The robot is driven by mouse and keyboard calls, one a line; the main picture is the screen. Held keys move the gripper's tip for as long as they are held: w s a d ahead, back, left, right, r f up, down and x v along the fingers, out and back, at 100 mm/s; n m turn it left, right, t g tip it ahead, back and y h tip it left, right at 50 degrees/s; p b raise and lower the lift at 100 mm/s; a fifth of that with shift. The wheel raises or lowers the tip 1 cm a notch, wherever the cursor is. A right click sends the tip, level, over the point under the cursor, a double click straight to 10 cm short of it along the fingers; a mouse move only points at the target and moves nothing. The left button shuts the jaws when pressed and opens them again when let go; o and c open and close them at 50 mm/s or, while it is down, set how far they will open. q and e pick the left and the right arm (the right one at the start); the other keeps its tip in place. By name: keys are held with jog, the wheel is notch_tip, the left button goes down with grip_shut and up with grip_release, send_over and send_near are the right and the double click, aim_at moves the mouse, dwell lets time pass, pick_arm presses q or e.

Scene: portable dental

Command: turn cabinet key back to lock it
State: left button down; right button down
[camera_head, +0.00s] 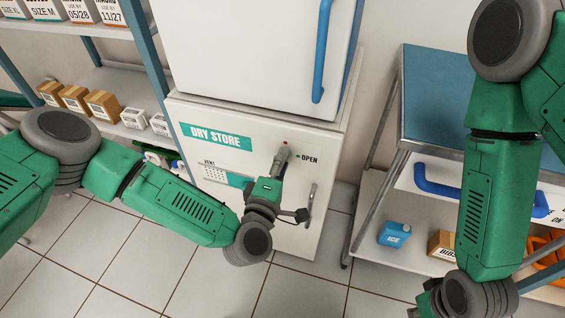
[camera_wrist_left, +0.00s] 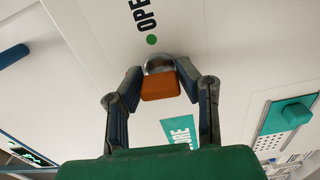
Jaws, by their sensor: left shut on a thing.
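The dry store cabinet (camera_head: 215,110) is white, and its door is closed. An orange key head (camera_wrist_left: 160,86) sits in a silver round lock (camera_wrist_left: 158,65) on the door in the left wrist view. My left gripper (camera_wrist_left: 158,80) is shut on the key, one finger on each side. The green dot and OPEN label (camera_wrist_left: 146,16) lie just beyond the lock. In the head view my left gripper (camera_head: 283,157) reaches the door left of the OPEN label (camera_head: 309,159) and hides the key. A small red spot (camera_head: 285,143) shows at its tip.
A grey door handle (camera_head: 310,204) is right of my left wrist. A cabinet with a blue handle (camera_head: 322,50) stands above. A cart (camera_head: 425,100) stands right, and a shelf with boxes (camera_head: 103,103) left. My right arm hangs over the cart; its gripper is mostly cut off.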

pick_arm(q)
jog(key=shift+a+f+n, duration=0.15)
jog(key=shift+f+n, duration=0.1)
jog(key=shift+n, duration=0.15)
jog(key=c, duration=1.2)
grip_release()
jog(key=shift+o, duration=0.2)
jog(key=shift+r, duration=0.1)
jog(key=shift+s, duration=0.25)
jog(key=v, duration=1.1)
jog(key=shift+s, duration=0.15)
jog(key=shift+a, duration=0.15)
